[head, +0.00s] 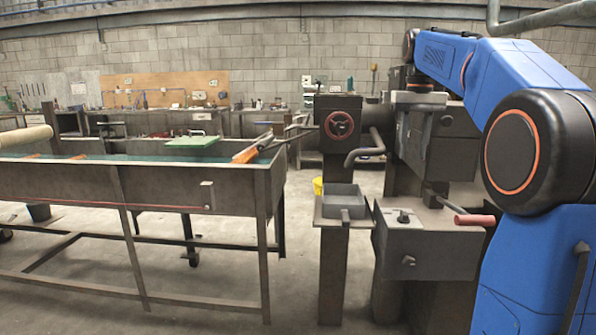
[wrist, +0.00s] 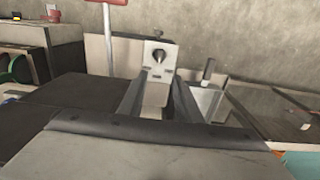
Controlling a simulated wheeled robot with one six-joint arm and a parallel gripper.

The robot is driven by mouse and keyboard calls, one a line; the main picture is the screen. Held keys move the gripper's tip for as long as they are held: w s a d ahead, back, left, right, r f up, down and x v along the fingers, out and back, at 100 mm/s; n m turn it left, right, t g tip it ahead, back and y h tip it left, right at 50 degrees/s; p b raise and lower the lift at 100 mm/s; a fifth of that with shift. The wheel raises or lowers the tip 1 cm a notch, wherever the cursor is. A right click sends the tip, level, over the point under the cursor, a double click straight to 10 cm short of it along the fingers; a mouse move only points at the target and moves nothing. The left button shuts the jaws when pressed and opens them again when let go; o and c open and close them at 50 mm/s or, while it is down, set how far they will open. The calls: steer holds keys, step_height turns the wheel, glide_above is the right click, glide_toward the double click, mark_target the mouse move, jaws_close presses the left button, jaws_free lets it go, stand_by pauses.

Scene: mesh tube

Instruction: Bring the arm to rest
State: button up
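My blue and black arm (head: 530,75) rises at the right of the head view, bends at the top and reaches left. At its end, my gripper (head: 410,142) hangs in front of the dark machine, above the grey box with knobs. In the wrist view, my gripper (wrist: 157,98) shows two dark fingers set apart, with a pale plate with a dark round knob (wrist: 158,58) seen in the gap. The fingers look open and empty. In the head view the fingertips are hard to make out against the machine.
The grey box (head: 425,240) and a red handle (head: 475,220) stand below my gripper. A dark machine with a red handwheel (head: 340,124) and small tray (head: 343,200) stands left of it. A long metal trough table (head: 150,185) fills the left. Floor between is clear.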

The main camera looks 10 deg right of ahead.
steer(key=s+a+f+n+t, duration=0.1)
steer(key=s+a+f, duration=0.4)
steer(key=s, duration=0.3)
steer(key=s+a+f+n+t, duration=0.1)
steer(key=s+a+f, duration=0.5)
steer(key=s, duration=0.1)
steer(key=s+a+f+n+t, duration=0.1)
steer(key=s+a+f, duration=0.4)
steer(key=s+f, duration=1)
step_height(320, 180, down, 4)
steer(key=shift+s+f+t, duration=0.25)
steer(key=shift+s+t, duration=0.1)
steer(key=shift+t, duration=0.55)
steer(key=shift+a, duration=0.1)
